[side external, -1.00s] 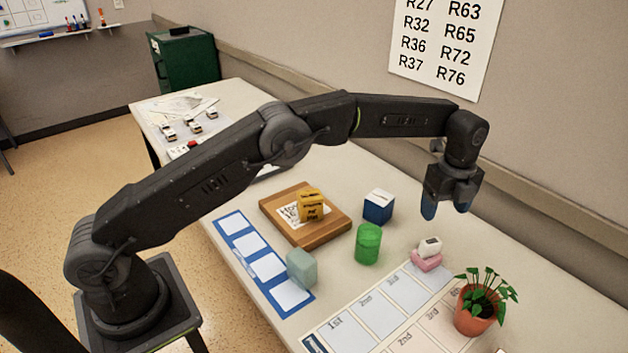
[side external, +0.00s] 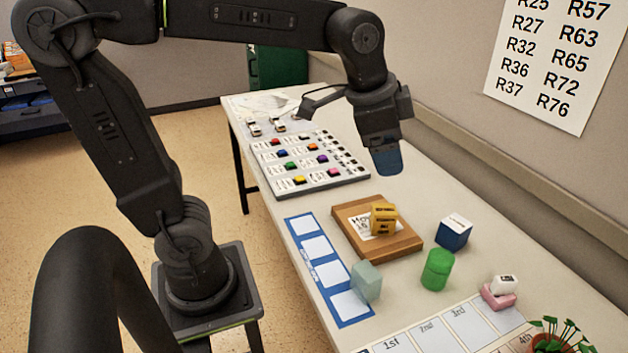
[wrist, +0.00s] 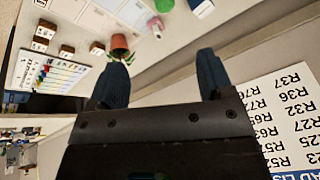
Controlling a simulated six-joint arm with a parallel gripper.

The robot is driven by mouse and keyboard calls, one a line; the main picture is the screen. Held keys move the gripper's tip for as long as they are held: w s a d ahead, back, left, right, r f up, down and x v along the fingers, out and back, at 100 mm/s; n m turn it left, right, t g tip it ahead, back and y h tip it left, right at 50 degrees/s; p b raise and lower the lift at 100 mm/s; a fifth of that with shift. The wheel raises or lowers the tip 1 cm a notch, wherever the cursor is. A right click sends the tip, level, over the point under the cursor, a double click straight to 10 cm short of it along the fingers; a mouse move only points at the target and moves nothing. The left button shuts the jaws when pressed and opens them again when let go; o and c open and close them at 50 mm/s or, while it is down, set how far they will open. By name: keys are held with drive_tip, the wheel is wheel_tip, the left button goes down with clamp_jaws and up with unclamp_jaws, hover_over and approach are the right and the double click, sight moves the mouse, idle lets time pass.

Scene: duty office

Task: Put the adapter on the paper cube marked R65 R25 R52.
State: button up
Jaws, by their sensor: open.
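My gripper (side external: 387,165) is above the table, beyond the wooden board; nothing shows between its spread fingers in the wrist view (wrist: 163,78). A small white block (side external: 504,284) with a dark mark rests on a pink block (side external: 498,299); it may be the adapter, but I cannot be sure. A blue cube (side external: 453,238) has a white top with small print. A yellow cube (side external: 383,219) with dark lettering sits on the wooden board (side external: 398,244). I cannot read R65 R25 R52 on any cube.
A green cylinder (side external: 437,270) and a pale teal block (side external: 366,283) stand nearby. A blue-and-white strip (side external: 322,259), a ranking sheet (side external: 431,336) and a potted plant (side external: 553,343) lie along the front. A panel of coloured buttons (side external: 305,163) is behind. A code poster (side external: 553,58) hangs on the wall.

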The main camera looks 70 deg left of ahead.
drive_tip(key=s+a+f+n+t, duration=0.1)
drive_tip(key=s+f+n, duration=0.4)
drive_tip(key=s, duration=0.6)
drive_tip(key=shift+a+f+n, duration=0.15)
drive_tip(key=shift+a+n, duration=0.25)
drive_tip(key=shift+a, duration=0.2)
